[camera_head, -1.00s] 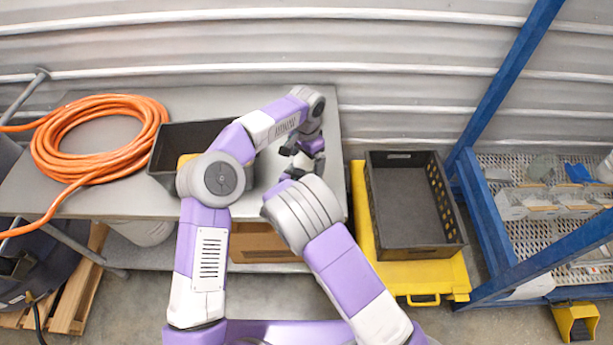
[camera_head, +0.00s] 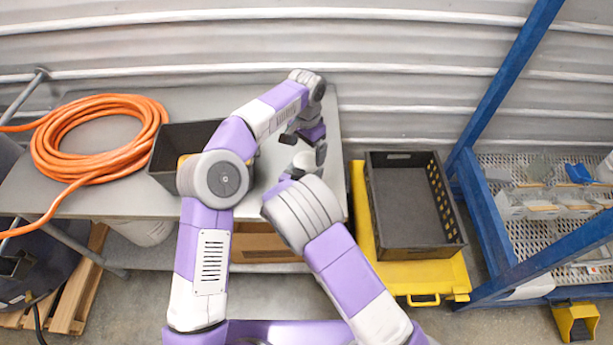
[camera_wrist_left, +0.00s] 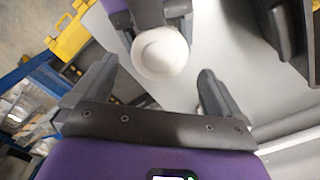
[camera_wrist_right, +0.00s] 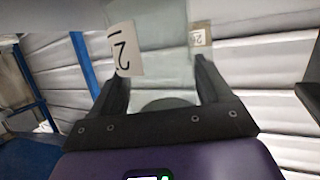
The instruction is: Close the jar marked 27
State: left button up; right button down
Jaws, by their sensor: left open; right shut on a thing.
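A clear glass jar (camera_wrist_right: 160,45) stands between the fingers of my right gripper (camera_wrist_right: 160,75), which is shut on it. A white label (camera_wrist_right: 124,48) on the glass shows a large "2" and part of another mark, and a smaller label (camera_wrist_right: 199,38) shows at its right. In the left wrist view a round white top (camera_wrist_left: 160,52) sits at the jar's upper end; it also shows in the head view (camera_head: 304,160). My left gripper (camera_wrist_left: 157,72) is open, its fingers apart on either side of this top, not touching it. The jar's body is mostly hidden in the head view.
The grey table (camera_head: 110,130) carries a coiled orange hose (camera_head: 50,150) and a dark bin (camera_head: 165,160) left of my arms. A black crate (camera_head: 455,235) on a yellow case (camera_head: 362,225) stands right of the table. A blue rack (camera_head: 483,215) is farther right.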

aim_at(307, 160)
pick_arm(q)
jog(key=n, duration=0.1)
jog(key=r+n, duration=0.1)
jog(key=n, duration=0.2)
jog(key=shift+r+n, duration=0.3)
jog(key=shift+r, duration=0.05)
jog(key=n, duration=0.1)
jog(key=r+n, duration=0.1)
jog(key=n, duration=0.2)
jog(key=shift+r, duration=0.35)
jog(key=shift+f, duration=0.1)
jog(key=shift+f, duration=3.95)
jog(key=shift+c, duration=0.5)
jog(key=c, duration=0.9)
jog(key=m, duration=0.4)
jog(key=shift+c, duration=0.3)
jog(key=o, duration=1.1)
jog(key=shift+c, duration=0.2)
notch_tip(307, 160, up, 12)
